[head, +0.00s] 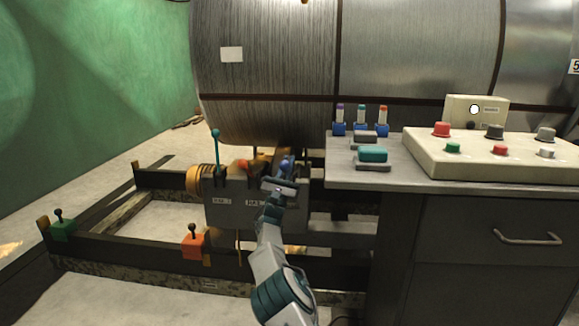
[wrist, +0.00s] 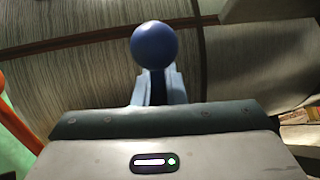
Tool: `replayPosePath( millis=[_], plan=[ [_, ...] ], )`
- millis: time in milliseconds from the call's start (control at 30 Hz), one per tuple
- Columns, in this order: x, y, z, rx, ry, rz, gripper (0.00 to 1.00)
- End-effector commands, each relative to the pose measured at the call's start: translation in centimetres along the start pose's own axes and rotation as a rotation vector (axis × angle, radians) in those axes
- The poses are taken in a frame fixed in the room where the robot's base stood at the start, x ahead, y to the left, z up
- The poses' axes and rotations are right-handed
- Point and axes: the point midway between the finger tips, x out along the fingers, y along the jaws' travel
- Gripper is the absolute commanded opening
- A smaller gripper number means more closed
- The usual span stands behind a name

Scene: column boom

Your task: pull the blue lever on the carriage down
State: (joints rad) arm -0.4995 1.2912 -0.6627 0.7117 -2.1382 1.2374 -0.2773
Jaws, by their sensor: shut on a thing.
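The blue lever's round knob (wrist: 154,45) stands just beyond my gripper (wrist: 156,88) in the wrist view, with the pale fingers close around the shaft below it. In the head view the blue lever (head: 284,165) shows at the tip of my gripper (head: 285,178), on the right part of the grey carriage (head: 227,213). My gripper is shut on the lever's shaft. The lever's lower end is hidden behind my gripper.
Dark rails with a green block (head: 62,229) and an orange block (head: 193,245) lie left. A cabinet (head: 474,250) with a control panel (head: 480,160) stands close right. A large tank (head: 265,70) is behind.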

Motion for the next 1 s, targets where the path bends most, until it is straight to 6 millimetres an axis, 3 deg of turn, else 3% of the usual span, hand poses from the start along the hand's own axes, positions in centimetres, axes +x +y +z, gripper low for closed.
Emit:
replayPosePath(
  millis=[333, 367, 400, 433, 767, 1000],
  plan=[
    [-0.2, -0.1, -0.1, -0.001, -0.001, -0.002, 0.00],
    [-0.2, -0.1, -0.2, -0.001, -0.001, -0.002, 0.19],
    [-0.2, -0.1, -0.2, -0.001, -0.001, -0.002, 0.30],
    [-0.2, -0.1, -0.1, -0.001, -0.001, -0.002, 0.33],
    [-0.3, 0.0, -0.1, -0.001, 0.000, -0.001, 0.33],
    [-2.5, 0.1, 0.0, -0.003, 0.003, 0.000, 0.33]
  ],
)
